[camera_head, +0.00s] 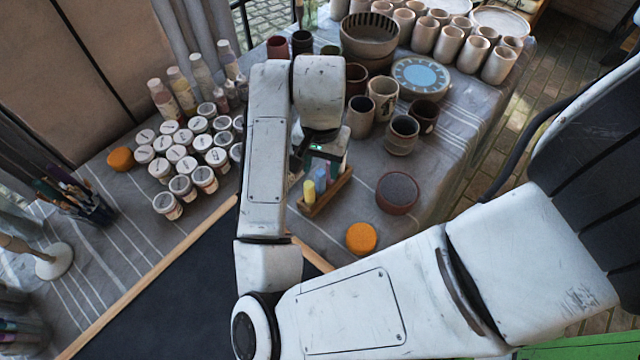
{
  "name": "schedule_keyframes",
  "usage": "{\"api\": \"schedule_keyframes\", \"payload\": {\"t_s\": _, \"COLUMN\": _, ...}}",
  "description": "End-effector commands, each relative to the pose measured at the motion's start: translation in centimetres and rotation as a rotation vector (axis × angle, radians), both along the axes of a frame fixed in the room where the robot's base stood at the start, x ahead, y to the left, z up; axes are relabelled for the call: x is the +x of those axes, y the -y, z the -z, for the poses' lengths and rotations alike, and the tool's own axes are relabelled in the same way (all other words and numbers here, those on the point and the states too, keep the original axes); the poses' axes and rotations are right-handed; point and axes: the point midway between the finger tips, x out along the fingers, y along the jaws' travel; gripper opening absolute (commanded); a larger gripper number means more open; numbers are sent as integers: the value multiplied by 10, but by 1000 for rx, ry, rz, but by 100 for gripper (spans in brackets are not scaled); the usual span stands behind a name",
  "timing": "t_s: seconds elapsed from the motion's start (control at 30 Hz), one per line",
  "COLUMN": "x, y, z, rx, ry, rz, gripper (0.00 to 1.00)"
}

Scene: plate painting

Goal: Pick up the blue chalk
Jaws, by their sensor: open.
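A small wooden tray (330,195) stands on the cloth-covered table and holds upright chalk sticks. A yellow chalk (309,191) is at its near left end. A pale blue chalk (321,181) stands just behind the yellow one. My gripper (325,163) is over the far part of the tray, close to the blue chalk, with its jaws open. My arm and gripper hide part of the tray, and I cannot tell whether the fingers are around or beside the blue chalk.
A dark board with a wooden frame (185,244) lies in front. An orange round (361,238) and a reddish-brown pot (397,193) are right of the tray. Lidded jars (187,165) crowd the left. Cups (402,134) and a blue-centred plate (420,77) stand behind right.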

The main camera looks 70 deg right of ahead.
Motion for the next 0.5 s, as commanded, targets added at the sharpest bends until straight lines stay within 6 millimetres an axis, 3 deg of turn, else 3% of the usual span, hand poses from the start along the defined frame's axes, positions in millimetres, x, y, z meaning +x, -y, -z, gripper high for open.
{"api": "schedule_keyframes", "payload": {"t_s": 0.2, "x": 0, "y": -2, "z": 26, "rx": 2, "ry": -1, "rz": 0, "gripper": 51}}
{"api": "schedule_keyframes", "payload": {"t_s": 0.5, "x": 1, "y": -2, "z": 30, "rx": 2, "ry": 0, "rz": 0, "gripper": 50}}
